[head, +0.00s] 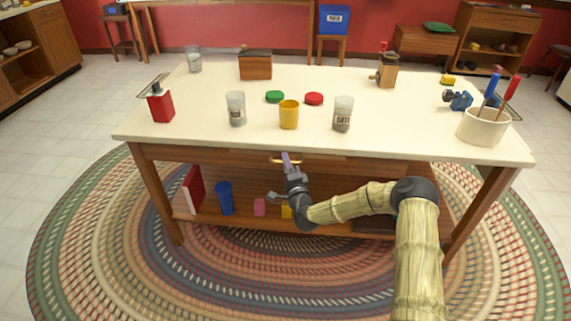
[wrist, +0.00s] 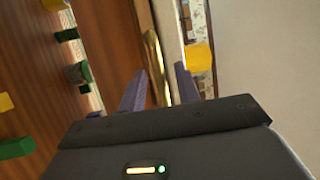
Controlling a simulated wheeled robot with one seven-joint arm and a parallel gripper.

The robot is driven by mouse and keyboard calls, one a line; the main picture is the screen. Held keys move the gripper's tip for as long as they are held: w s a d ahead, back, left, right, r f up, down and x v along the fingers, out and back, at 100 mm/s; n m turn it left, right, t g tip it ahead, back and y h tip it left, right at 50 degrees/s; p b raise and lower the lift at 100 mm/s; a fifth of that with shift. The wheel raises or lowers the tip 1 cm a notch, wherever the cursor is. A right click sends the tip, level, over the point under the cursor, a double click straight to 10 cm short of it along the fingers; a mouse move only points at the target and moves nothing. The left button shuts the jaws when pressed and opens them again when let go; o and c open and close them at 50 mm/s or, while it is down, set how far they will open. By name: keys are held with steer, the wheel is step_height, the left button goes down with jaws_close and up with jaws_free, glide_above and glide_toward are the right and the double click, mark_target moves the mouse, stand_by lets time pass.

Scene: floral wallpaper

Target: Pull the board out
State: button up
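A wooden front panel (head: 230,156), which looks like the board's front, lies under the white top of the table. A brass handle (head: 279,161) is on it, partly hidden by my gripper. My gripper (head: 287,158) is in front of the panel, just below the table's front edge. In the wrist view the brass handle (wrist: 157,62) runs lengthwise between and beyond the two purple fingers of my gripper (wrist: 161,76). The fingers are apart, with a clear gap. I cannot tell whether either finger touches the handle.
The white tabletop (head: 210,140) overhangs the handle and holds a yellow mug (head: 289,115), glass jars, red and green lids, and a utensil crock (head: 483,127). A lower shelf holds a blue cup (head: 225,198) and a red book (head: 193,190). The rug (head: 200,280) in front is clear.

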steer(key=shift+w+a+r, duration=0.1)
steer(key=shift+w+a, duration=0.05)
steer(key=shift+w, duration=0.2)
jaws_close()
steer(key=shift+s, duration=0.1)
